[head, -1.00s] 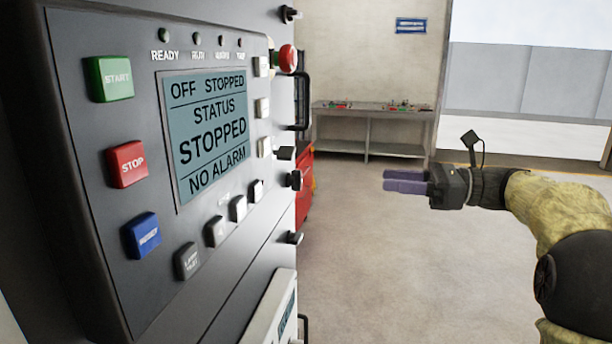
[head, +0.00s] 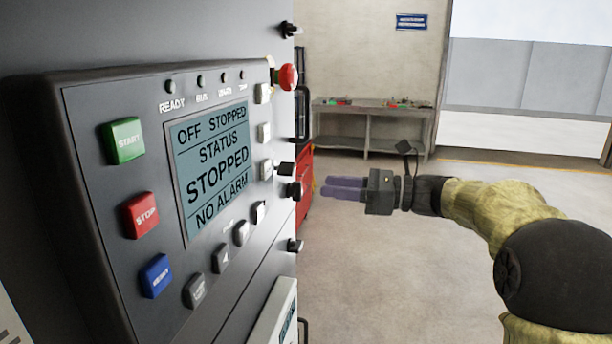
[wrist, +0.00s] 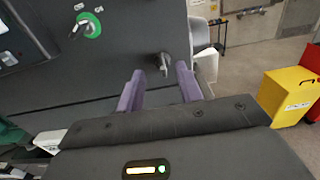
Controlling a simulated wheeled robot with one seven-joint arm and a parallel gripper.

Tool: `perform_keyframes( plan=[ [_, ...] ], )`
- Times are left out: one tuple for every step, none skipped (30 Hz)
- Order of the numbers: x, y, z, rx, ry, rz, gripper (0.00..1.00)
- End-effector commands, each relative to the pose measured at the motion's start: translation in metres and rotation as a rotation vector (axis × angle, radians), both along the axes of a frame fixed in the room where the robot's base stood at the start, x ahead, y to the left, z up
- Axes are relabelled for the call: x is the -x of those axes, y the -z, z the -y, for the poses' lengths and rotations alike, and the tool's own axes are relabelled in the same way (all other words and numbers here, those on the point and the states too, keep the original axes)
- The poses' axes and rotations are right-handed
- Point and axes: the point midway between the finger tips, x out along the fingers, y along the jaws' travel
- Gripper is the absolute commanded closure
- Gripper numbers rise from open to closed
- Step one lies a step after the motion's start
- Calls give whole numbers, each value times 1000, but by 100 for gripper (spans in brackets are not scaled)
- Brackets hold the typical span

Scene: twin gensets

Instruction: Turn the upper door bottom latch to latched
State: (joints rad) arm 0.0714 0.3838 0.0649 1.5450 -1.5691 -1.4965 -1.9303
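My gripper (head: 327,188) points left toward the cabinet's right edge in the head view, its purple fingers level with a small black latch (head: 294,190) on that edge. Another black latch (head: 295,245) is lower and one (head: 289,29) is near the top. In the wrist view my gripper (wrist: 159,78) is open and empty, with a clear gap between its fingers. A grey latch handle (wrist: 165,63) stands on the dark door face just beyond the fingertips, roughly in line with the gap. It looks apart from the fingers. I cannot tell whether it is latched.
The control panel (head: 75,200) with its buttons and red stop knob (head: 286,77) juts out at left. A green round switch (wrist: 88,25) is in the wrist view, with a yellow bin (wrist: 290,97) at right. A workbench (head: 370,111) stands behind; the floor is clear.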

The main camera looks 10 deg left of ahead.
Motion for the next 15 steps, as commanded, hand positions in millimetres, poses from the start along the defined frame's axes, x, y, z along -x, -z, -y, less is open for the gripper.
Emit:
perform_keyframes(
  plan=[
    [0,-3,-10,0,-3,-3,64],
    [-1,-3,-16,0,-3,-3,64],
    [-1,-3,-22,-1,-3,-3,64],
    [-2,-3,-28,-1,-3,-3,64],
    [-2,-3,-33,-1,-3,-3,64],
    [-2,-3,-40,0,-4,-4,64],
    [-3,-3,-44,0,-3,-4,64],
    [-4,-2,-48,0,-2,-4,64],
    [-4,-2,-53,0,-2,-3,64],
    [-4,-2,-56,-1,-2,-2,64],
    [-5,-2,-59,-1,-1,-2,64],
    [-5,-1,-61,0,1,-2,64],
    [-5,-1,-63,-1,1,-2,64],
    [-5,-1,-64,-1,1,-2,64],
    [-5,0,-64,-1,1,-1,64]
  ],
)
